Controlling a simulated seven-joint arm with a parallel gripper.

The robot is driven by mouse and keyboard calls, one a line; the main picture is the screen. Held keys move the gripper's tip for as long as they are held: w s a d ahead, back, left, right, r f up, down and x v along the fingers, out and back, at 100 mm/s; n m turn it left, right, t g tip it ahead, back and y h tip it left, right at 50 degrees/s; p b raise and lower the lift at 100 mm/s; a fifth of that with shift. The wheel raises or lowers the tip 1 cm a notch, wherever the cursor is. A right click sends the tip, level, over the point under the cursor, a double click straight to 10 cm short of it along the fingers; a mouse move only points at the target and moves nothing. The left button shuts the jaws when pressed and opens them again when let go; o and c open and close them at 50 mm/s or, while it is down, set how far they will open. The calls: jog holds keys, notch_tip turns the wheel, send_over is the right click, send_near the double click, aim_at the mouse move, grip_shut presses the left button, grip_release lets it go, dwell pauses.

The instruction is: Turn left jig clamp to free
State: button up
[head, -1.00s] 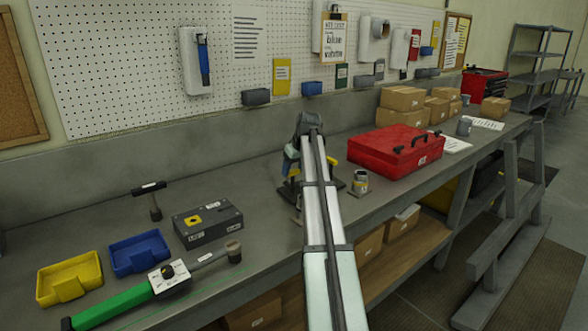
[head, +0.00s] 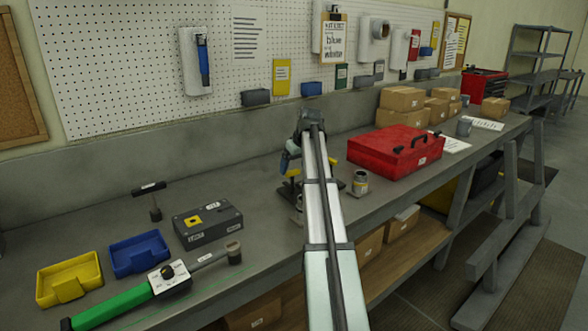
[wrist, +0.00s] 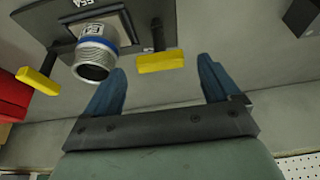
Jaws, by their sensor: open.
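The turret plate (wrist: 60,22) is a dark square fixture in the wrist view. A threaded metal cylinder with a blue ring (wrist: 95,52) stands on it. One yellow-handled clamp (wrist: 160,62) lies close in front of my gripper (wrist: 162,66), between the lines of its fingertips; I cannot tell whether they touch. A second yellow clamp (wrist: 38,80) is at the other side of the plate, near the red box. The wrist view appears turned around against the head view, so the nearer clamp seems the left one. My gripper is open and empty. In the head view my arm hides most of the fixture.
A red toolbox (head: 395,150) and a small can (head: 360,183) stand right of the fixture. A dark grey box (head: 208,222), blue tray (head: 140,254), yellow tray (head: 68,278) and green-handled tool (head: 115,303) lie to the left. The pegboard (head: 140,60) is behind.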

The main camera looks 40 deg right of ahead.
jog(key=v, duration=1.2)
jog(key=shift+w, duration=0.1)
